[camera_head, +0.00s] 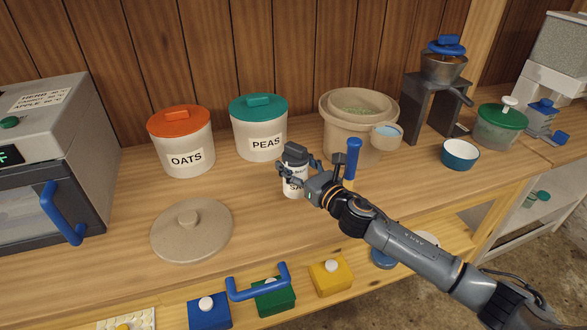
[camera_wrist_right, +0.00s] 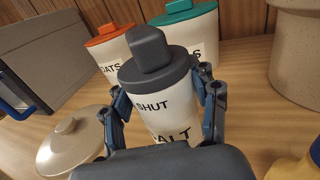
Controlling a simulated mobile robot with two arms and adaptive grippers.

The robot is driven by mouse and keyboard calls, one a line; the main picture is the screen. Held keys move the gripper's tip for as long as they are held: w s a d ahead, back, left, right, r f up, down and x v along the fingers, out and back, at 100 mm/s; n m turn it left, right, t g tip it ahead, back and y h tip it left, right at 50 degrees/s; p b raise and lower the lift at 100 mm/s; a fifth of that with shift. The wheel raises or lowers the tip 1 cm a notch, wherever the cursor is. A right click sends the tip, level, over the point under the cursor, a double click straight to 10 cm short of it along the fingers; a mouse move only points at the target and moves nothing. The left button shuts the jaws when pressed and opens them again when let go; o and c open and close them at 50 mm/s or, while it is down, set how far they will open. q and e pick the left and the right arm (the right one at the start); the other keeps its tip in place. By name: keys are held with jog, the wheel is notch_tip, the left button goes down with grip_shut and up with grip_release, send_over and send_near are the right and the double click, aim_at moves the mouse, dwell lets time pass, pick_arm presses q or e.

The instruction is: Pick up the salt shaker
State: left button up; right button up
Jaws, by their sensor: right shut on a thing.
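The salt shaker (camera_head: 294,183) is a white cylinder with a dark grey cap, standing upright on the wooden counter in front of the peas canister. In the right wrist view the shaker (camera_wrist_right: 160,100) shows the words "SHUT" and "ALT". My right gripper (camera_head: 297,172) is around the shaker, with one finger on each side of its body. In the wrist view the right gripper (camera_wrist_right: 163,105) is shut on it. Whether the shaker's base touches the counter is hard to tell. My left gripper is in neither view.
Behind stand the oats canister (camera_head: 182,143) and peas canister (camera_head: 259,128). A beige pot (camera_head: 340,130) and a blue-handled tool (camera_head: 353,160) are right of the shaker. A round beige lid (camera_head: 192,238) lies front left. Blue, green and yellow blocks line the front.

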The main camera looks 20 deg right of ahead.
jog(key=s+a+r, duration=0.1)
jog(key=s+r, duration=0.6)
jog(key=s, duration=0.5)
jog(key=shift+r, duration=0.35)
jog(key=shift+a, duration=0.1)
jog(key=o, duration=0.6)
jog(key=shift+w, duration=0.1)
jog(key=c, duration=0.6)
